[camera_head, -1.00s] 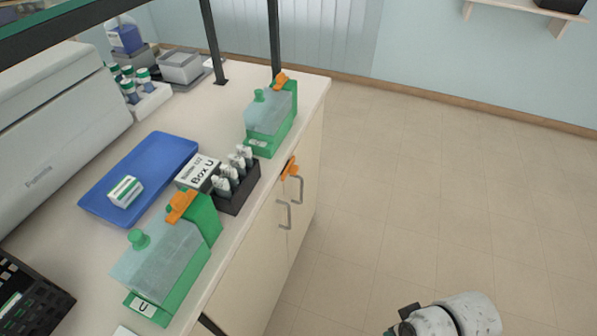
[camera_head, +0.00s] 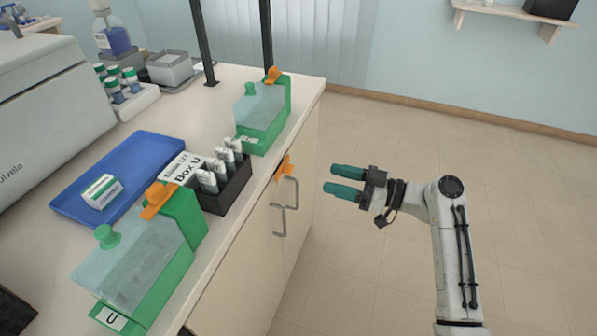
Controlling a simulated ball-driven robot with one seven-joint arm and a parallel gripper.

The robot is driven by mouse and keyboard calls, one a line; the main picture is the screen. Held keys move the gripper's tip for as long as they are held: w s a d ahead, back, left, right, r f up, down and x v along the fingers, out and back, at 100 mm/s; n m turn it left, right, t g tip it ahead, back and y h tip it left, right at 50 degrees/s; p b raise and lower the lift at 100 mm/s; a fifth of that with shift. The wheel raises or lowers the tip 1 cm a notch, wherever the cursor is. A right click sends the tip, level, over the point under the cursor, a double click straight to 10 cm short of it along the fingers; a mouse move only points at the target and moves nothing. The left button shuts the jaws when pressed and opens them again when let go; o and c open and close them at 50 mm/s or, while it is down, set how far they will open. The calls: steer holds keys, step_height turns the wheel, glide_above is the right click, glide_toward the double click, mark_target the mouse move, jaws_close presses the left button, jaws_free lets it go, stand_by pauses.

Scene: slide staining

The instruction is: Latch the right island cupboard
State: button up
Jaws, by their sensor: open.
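The island cupboard (camera_head: 240,287) is under the counter, its pale doors looking closed in the head view. Two grey bar handles, a nearer one (camera_head: 278,221) and a farther one (camera_head: 293,192), stand out from the doors. An orange latch (camera_head: 284,167) sits just above the handles, near the counter edge. I cannot tell whether it is turned across the doors. My gripper (camera_head: 332,178), with teal fingers, is open and empty. It is in the air to the right of the latch and handles, apart from them, with its fingers pointing left toward the cupboard.
On the counter (camera_head: 228,80) stand two green staining boxes, a nearer one (camera_head: 130,270) and a farther one (camera_head: 262,108), each with an orange clip. A dark slide rack (camera_head: 232,190) and a blue tray (camera_head: 150,160) are between. The floor (camera_head: 400,130) to the right is clear.

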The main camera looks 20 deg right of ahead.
mark_target(292, 169)
steer(key=x, duration=0.9)
steer(key=shift+w+a+p, duration=0.15)
steer(key=shift+a+p, duration=0.2)
steer(key=shift+p, duration=0.05)
steer(key=shift+c, duration=0.2)
steer(key=shift+f, duration=0.1)
jaws_close()
